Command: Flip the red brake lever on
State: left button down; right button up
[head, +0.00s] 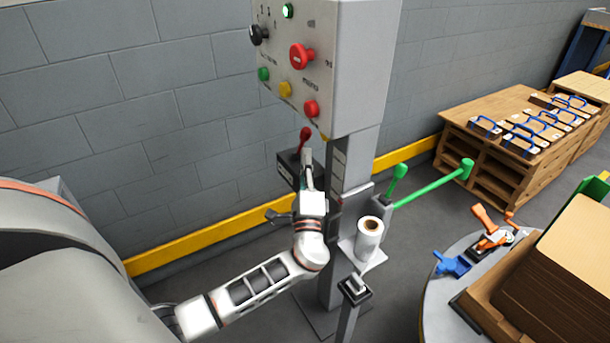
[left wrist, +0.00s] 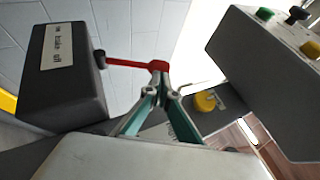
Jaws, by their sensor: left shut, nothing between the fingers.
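The red brake lever (head: 305,138) sticks up from a dark box (head: 288,168) on the left side of the machine column. In the left wrist view the lever (left wrist: 128,63) runs from a dark pivot on the box (left wrist: 65,80) to a red knob at its right end. A pale label on the box reads brake, with on and off. My left gripper (head: 307,158) is shut and empty just below the lever. In the left wrist view its fingertips (left wrist: 161,84) meet right at the knob; whether they touch it I cannot tell. My right gripper is out of view.
A control panel (head: 325,95) with several coloured buttons hangs above the lever. Two green handles (head: 432,180) and a white roll (head: 369,238) are on the column's right. A grey block wall (head: 190,130) stands behind. A round table (head: 436,300) is at lower right.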

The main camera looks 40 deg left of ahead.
aim_at(302, 144)
pick_arm(q)
jog(key=shift+x, duration=0.75)
jog(key=shift+w+a+r, duration=0.25)
jog(key=shift+w+a, duration=0.15)
jog(key=shift+w, duration=0.1)
